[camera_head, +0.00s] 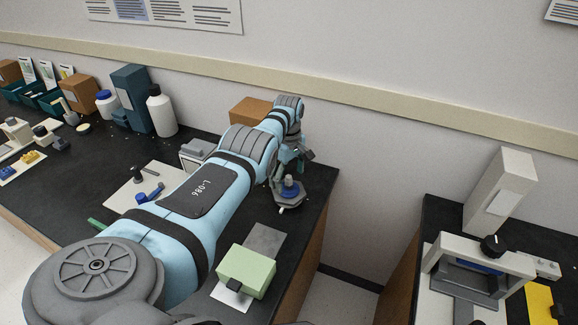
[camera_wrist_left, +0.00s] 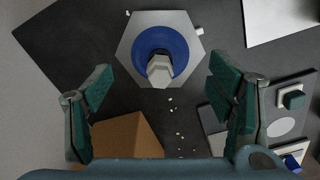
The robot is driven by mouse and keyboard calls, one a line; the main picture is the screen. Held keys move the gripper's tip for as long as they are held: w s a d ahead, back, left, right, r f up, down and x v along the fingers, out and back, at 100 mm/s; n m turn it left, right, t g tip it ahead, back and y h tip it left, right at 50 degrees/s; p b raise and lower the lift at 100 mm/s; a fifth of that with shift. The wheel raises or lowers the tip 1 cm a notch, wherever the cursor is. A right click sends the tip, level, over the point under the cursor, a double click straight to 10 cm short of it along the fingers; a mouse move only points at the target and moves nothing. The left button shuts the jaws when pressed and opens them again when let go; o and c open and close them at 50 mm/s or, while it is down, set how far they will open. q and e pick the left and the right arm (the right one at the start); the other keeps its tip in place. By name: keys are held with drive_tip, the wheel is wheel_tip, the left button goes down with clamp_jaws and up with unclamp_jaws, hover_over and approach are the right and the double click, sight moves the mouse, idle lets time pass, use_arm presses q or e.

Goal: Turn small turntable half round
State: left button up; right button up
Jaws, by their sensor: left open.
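The small turntable (camera_wrist_left: 131,53) has a grey six-sided base and a blue round top with a pale upright block or post on it. It stands on the black bench near its right end and also shows in the head view (camera_head: 289,205), partly covered by my gripper. My left gripper (camera_wrist_left: 160,65) is open, its green-padded fingers spread to either side of the view below the turntable. In the head view the left gripper (camera_head: 292,163) is just above the turntable. My right gripper is not in view.
A brown box (camera_wrist_left: 128,136) stands close by the left gripper. A light green box (camera_head: 246,270) is at the bench's front right. Bottles (camera_head: 161,112) and boxes line the wall. A gap separates this bench from another with a grey frame device (camera_head: 470,262).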

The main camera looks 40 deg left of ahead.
use_arm(q)
drive_tip(key=shift+r, duration=0.1)
wheel_tip(320, 180, up, 7)
drive_tip(key=p, duration=0.7)
